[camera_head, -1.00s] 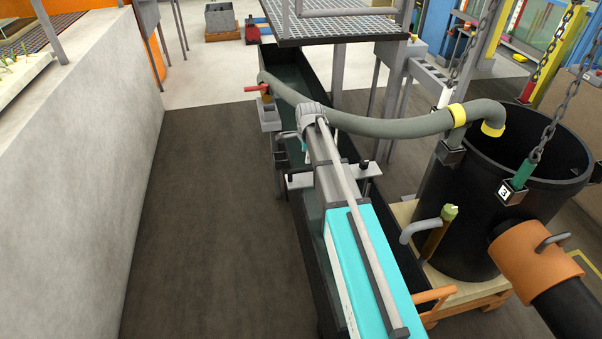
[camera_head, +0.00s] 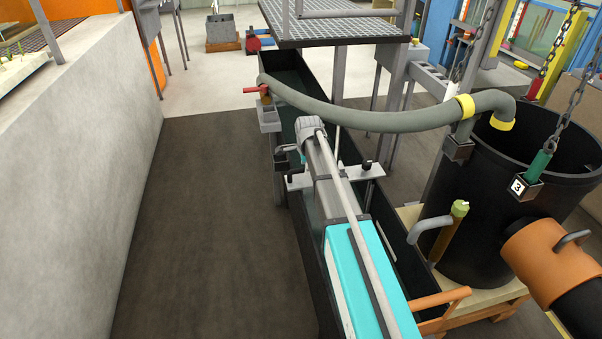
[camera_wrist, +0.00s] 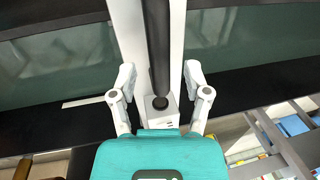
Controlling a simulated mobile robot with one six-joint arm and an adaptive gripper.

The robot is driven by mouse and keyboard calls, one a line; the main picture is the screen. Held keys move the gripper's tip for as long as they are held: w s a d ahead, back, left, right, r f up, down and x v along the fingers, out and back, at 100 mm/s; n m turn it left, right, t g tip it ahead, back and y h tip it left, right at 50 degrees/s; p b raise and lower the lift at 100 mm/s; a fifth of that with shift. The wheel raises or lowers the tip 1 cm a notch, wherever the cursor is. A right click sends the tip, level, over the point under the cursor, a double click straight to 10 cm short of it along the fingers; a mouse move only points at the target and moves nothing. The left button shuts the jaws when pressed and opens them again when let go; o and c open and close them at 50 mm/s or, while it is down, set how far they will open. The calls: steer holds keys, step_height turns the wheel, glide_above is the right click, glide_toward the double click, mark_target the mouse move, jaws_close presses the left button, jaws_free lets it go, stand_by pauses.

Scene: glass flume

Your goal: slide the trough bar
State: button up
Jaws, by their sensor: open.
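The trough bar (camera_head: 349,175) is a light grey crosspiece lying across the long dark trough (camera_head: 318,267). My gripper (camera_wrist: 159,74) has a teal body and two white fingers. It is open, with one finger on each side of the rod and visible gaps between. In the head view my arm hides most of the gripper.
A grey hose (camera_head: 385,121) arches over the trough to a large black tub (camera_head: 480,215) on a wooden pallet at right. A red-handled valve (camera_head: 257,90) and a grated platform (camera_head: 340,28) lie beyond. A concrete wall (camera_head: 75,170) bounds the left; dark floor between is clear.

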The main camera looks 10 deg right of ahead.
steer(key=shift+w+f, duration=0.1)
steer(key=shift+f, duration=0.3)
steer(key=shift+c, duration=0.2)
jaws_close()
